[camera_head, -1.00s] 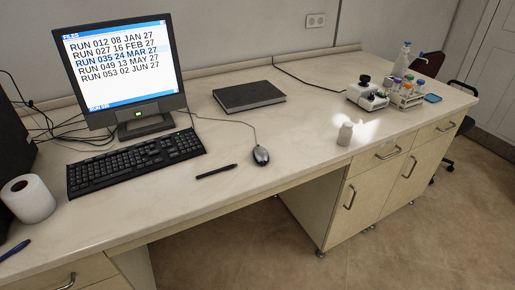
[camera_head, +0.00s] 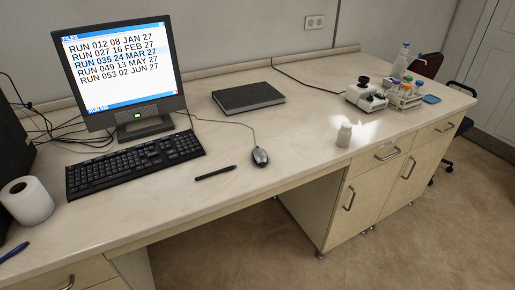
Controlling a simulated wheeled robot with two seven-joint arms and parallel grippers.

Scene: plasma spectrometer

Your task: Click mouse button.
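The grey and black computer mouse (camera_head: 260,157) lies on the bench near its front edge, right of the keyboard (camera_head: 136,163). Its cable runs back toward the monitor. The monitor (camera_head: 122,70) stands behind the keyboard and shows a list of runs with dates; the row "RUN 035 24 MAR 27" is highlighted. Neither of my grippers shows in the head view, and nothing touches the mouse.
A black pen (camera_head: 215,173) lies left of the mouse. A dark closed book (camera_head: 248,97) lies behind it. A paper roll (camera_head: 27,202) stands at left.

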